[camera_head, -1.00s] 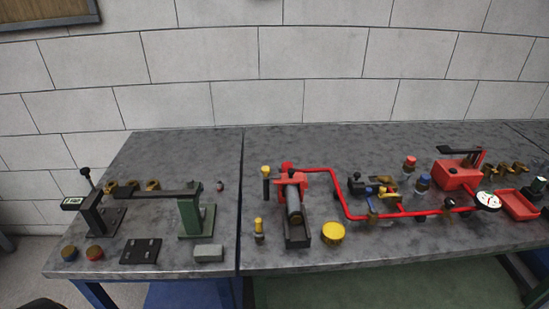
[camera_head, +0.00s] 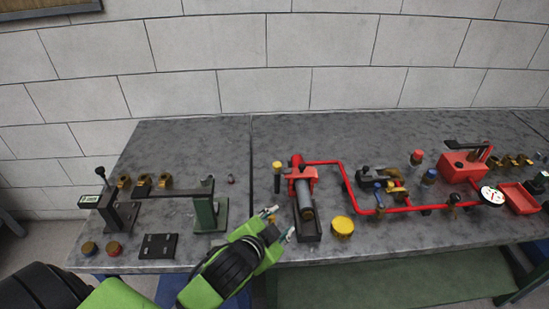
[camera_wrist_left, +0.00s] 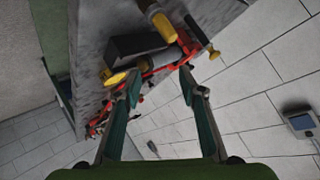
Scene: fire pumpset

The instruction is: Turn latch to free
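A red clamp-like fixture (camera_head: 302,174) holds a dark cylinder (camera_head: 306,197) over a black tray (camera_head: 311,231) on the bench. A yellow-topped black pin (camera_head: 277,172) stands at its left. I cannot tell for sure which part is the latch. My left gripper (camera_head: 281,222) is open and empty, in front of and left of the tray. In the left wrist view, its parted fingers (camera_wrist_left: 160,78) point toward the red fixture (camera_wrist_left: 186,44), the cylinder (camera_wrist_left: 160,60) and a yellow knob (camera_wrist_left: 213,53). My right gripper is not in view.
A yellow cap (camera_head: 342,227) lies right of the tray. Red piping (camera_head: 350,190) runs right to a red pump box (camera_head: 463,165) and gauge (camera_head: 492,195). A dark bar on stands (camera_head: 210,212) is at left. The bench's back strip is clear.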

